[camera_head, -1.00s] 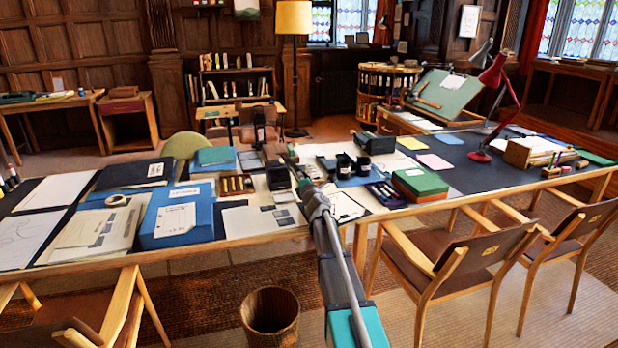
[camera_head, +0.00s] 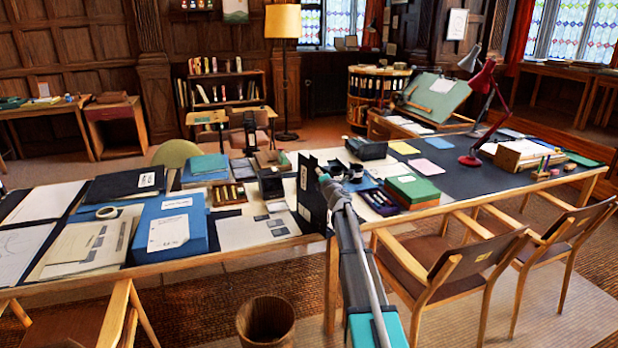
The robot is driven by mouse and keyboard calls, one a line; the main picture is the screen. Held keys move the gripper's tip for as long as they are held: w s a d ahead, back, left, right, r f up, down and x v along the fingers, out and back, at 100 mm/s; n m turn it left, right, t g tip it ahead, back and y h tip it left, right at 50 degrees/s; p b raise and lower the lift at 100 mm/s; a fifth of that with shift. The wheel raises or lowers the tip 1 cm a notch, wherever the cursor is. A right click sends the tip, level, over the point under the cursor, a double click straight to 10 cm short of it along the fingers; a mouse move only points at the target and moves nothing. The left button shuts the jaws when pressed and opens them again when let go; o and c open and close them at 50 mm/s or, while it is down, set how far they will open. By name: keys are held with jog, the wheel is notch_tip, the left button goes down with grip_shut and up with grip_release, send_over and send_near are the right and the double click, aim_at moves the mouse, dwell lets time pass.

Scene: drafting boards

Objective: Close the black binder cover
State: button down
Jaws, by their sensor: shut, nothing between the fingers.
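A black binder cover (camera_head: 312,206) stands roughly upright near the front edge of the long table, with white label-like patches on its left face. My gripper (camera_head: 322,174) is at the cover's upper part, overlapping its right side in the picture. The gripper is small and dark here; it looks shut with nothing in it. I cannot tell whether it touches the cover. The rest of the binder is mostly hidden behind the cover and my arm.
A blue box file (camera_head: 187,207) and a closed black folder (camera_head: 115,187) lie to the left. Wooden chairs (camera_head: 440,268) and a wastebasket (camera_head: 265,322) stand in front.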

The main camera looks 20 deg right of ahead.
jog(key=w+d+f+b, duration=0.2)
jog(key=d+f+b, duration=0.1)
jog(key=d, duration=0.8)
jog(key=shift+w, duration=0.35)
jog(key=shift+r, duration=0.15)
jog(key=s+d+r+p, duration=0.2)
jog(key=s+r+p, duration=0.4)
jog(key=s, duration=0.3)
jog(key=shift+s, duration=0.25)
jog(key=shift+d+r, duration=0.1)
dwell(0.6)
